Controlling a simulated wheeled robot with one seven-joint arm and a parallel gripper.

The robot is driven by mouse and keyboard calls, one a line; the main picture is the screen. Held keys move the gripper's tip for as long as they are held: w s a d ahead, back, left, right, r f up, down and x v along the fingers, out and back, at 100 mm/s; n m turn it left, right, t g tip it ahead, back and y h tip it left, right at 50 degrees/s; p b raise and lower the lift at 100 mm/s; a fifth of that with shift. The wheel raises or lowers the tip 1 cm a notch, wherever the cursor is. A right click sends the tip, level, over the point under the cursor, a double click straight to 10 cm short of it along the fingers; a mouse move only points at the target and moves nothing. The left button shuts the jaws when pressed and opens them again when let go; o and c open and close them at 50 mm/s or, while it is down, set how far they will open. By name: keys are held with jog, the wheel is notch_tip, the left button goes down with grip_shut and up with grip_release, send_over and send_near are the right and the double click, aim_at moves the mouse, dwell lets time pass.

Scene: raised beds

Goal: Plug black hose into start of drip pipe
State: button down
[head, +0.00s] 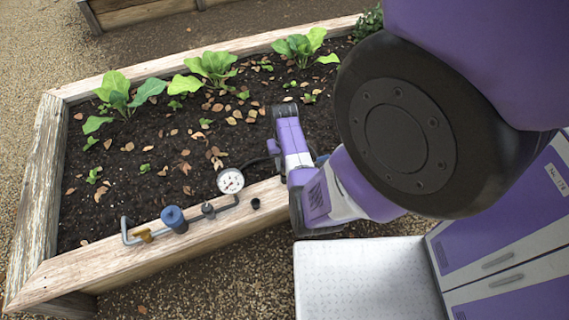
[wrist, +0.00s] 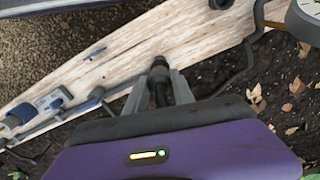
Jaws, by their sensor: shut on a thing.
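My gripper (wrist: 158,92) is shut on the black hose's end piece (wrist: 159,72), a dark ribbed fitting that points away from the wrist over the wooden rim. The black hose (wrist: 248,62) curves off to the right, and it also shows left of my gripper in the head view (head: 257,162). A grey pipe with a blue part (wrist: 97,94) lies left of the held end in the wrist view, apart from it. I cannot tell for sure that this is the start of the drip pipe. In the head view my gripper (head: 277,152) hides the held end.
The raised bed's wooden rim (head: 110,262) carries a grey pipe with a brass piece (head: 144,235), a blue cylinder (head: 174,219) and a round gauge (head: 230,181). A small black cap (head: 255,203) is on the rim. Leafy plants (head: 211,68) grow in the soil.

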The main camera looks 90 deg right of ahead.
jog(key=shift+f+b, duration=0.75)
jog(key=shift+f, duration=0.45)
jog(key=c, duration=0.5)
grip_release()
jog(key=shift+r, duration=0.1)
jog(key=shift+r+p, duration=3.5)
jog(key=shift+p, duration=0.15)
jog(key=shift+f, duration=0.1)
